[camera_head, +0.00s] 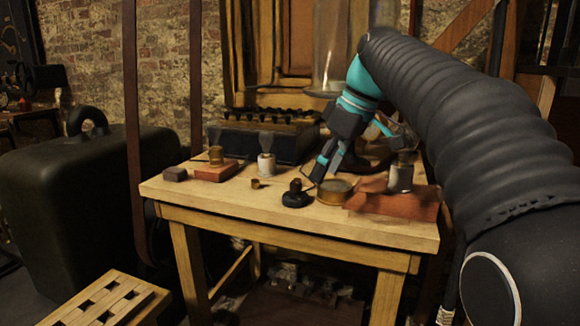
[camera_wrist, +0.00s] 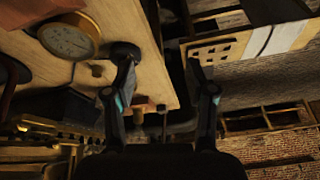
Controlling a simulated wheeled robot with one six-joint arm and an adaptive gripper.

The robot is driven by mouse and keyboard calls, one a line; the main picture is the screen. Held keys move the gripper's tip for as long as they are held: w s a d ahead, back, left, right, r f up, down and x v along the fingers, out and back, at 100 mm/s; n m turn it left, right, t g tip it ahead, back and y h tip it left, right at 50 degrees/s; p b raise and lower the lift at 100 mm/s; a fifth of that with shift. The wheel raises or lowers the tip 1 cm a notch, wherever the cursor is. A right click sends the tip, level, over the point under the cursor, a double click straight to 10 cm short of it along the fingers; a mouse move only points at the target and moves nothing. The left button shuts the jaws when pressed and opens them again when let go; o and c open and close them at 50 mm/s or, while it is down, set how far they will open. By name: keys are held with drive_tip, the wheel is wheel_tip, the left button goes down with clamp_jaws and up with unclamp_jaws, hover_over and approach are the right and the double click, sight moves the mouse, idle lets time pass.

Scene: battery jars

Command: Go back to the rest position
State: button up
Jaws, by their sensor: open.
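My gripper (camera_head: 328,168) hangs over the wooden workbench (camera_head: 250,206), in front of the dark rack at its back, with its fingers pointing down. In the wrist view the gripper (camera_wrist: 160,75) has its two fingers spread apart with nothing between them. A round brass dial (camera_head: 334,190) lies on the bench just below and right of the fingers; it also shows in the wrist view (camera_wrist: 68,38). A small black knobbed piece (camera_head: 295,196) stands left of the dial. A jar with a white body (camera_head: 400,178) stands on a reddish board (camera_head: 408,203) at the right.
Another white jar (camera_head: 266,164), a small brass cup (camera_head: 255,183), a brass piece (camera_head: 216,155) on a red block (camera_head: 215,172) and a grey block (camera_head: 175,174) stand on the bench. A slotted wooden crate (camera_head: 108,302) is at front left. The front bench edge is clear.

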drive_tip(key=s+d+f+m+t+h, duration=0.1)
drive_tip(key=s+d+f+m, duration=0.1)
drive_tip(key=s+f+m, duration=0.3)
drive_tip(key=d+f+m+t+h, duration=0.1)
drive_tip(key=d+f+m, duration=0.2)
drive_tip(key=f, duration=0.4)
drive_tip(key=s+d+f+m+t+h, duration=0.1)
drive_tip(key=s+f, duration=0.4)
drive_tip(key=s, duration=0.5)
drive_tip(key=s+d+f+m+h, duration=0.1)
drive_tip(key=s+d+f+m, duration=0.1)
drive_tip(key=s+f, duration=0.4)
drive_tip(key=shift+s+d+t, duration=0.35)
drive_tip(key=shift+s+t, duration=0.05)
drive_tip(key=shift+s, duration=1.45)
